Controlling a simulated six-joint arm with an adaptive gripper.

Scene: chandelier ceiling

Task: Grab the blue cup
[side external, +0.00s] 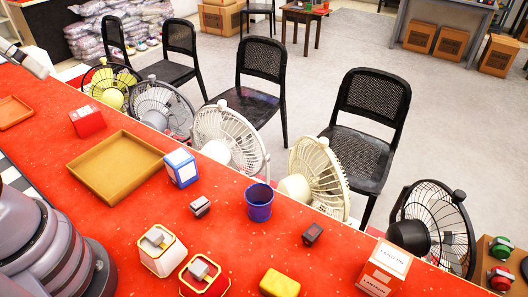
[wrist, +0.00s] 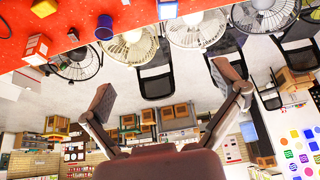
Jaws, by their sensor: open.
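The blue cup (side external: 259,204) stands upright on the red speckled tabletop (side external: 226,238), near its far edge, in the side external view. In the wrist view, which looks upside down, the blue cup (wrist: 104,28) is at the upper left by the table edge. My gripper (wrist: 165,88) is open in the wrist view, with its two fingers spread wide apart and nothing between them. The cup lies beyond the fingertips, apart from them. My gripper is not clearly visible in the side external view.
A blue-and-white box (side external: 181,168) and a tan tray (side external: 116,167) stand left of the cup. A small dark block (side external: 312,233), a yellow block (side external: 279,284) and an orange-white box (side external: 385,268) are to its right. Several fans, including a white one (side external: 229,137), line the far edge.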

